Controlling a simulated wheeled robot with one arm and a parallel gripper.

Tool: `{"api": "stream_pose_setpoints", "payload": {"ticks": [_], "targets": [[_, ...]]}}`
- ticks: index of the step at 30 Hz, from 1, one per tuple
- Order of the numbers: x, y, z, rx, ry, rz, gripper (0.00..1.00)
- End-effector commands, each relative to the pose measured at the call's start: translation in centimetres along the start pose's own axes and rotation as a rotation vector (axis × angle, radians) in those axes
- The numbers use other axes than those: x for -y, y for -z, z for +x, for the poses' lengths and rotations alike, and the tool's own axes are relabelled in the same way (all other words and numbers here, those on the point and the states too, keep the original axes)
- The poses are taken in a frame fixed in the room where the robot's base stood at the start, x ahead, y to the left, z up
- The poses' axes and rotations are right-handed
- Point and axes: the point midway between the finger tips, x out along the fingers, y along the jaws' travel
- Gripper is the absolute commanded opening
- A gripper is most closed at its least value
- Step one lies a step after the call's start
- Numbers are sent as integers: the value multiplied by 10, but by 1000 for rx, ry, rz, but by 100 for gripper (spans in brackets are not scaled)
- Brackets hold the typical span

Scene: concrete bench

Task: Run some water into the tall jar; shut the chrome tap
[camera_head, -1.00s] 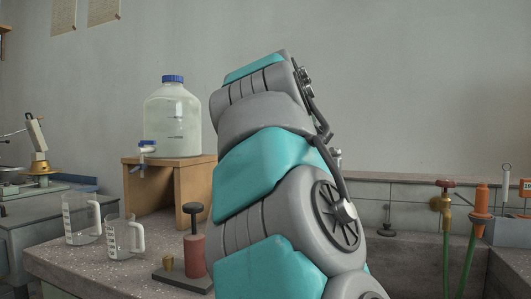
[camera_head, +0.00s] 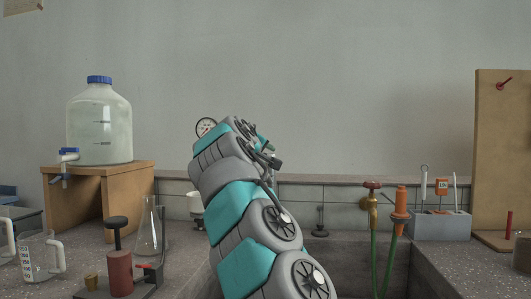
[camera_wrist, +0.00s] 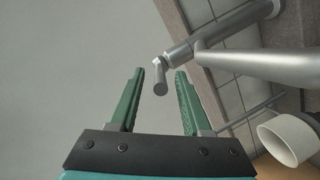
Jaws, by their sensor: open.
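The chrome tap (camera_wrist: 206,36) shows in the wrist view as a bright metal body with a thick pipe running off to the right. Its short lever (camera_wrist: 159,76) appears between my fingertips; contact is not visible. My gripper (camera_wrist: 160,88) has two green fingers, apart and with nothing clamped. A white open-mouthed vessel (camera_wrist: 286,139) lies at the lower right of the wrist view. A pale vessel (camera_head: 196,206) partly shows left of my arm in the head view. I cannot tell whether either is the tall jar. No running water is visible.
A big bottle with a blue cap (camera_head: 99,125) stands on a wooden stand (camera_head: 102,171) at left. A glass flask (camera_head: 149,232), a red cylinder device (camera_head: 119,273) and a beaker (camera_head: 41,265) are near it. A brass tap (camera_head: 371,203) with hoses stands right of my arm.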

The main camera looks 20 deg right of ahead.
Motion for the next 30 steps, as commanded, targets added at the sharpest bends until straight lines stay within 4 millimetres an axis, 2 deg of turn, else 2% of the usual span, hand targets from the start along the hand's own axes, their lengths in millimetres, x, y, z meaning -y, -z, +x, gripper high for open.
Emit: {"api": "stream_pose_setpoints", "payload": {"ticks": [4,12,25,30], "targets": [[0,0,7,0,1,0,48],[0,0,7,0,0,0,48],[0,0,7,-1,1,0,0],[0,0,7,-1,1,0,0]]}}
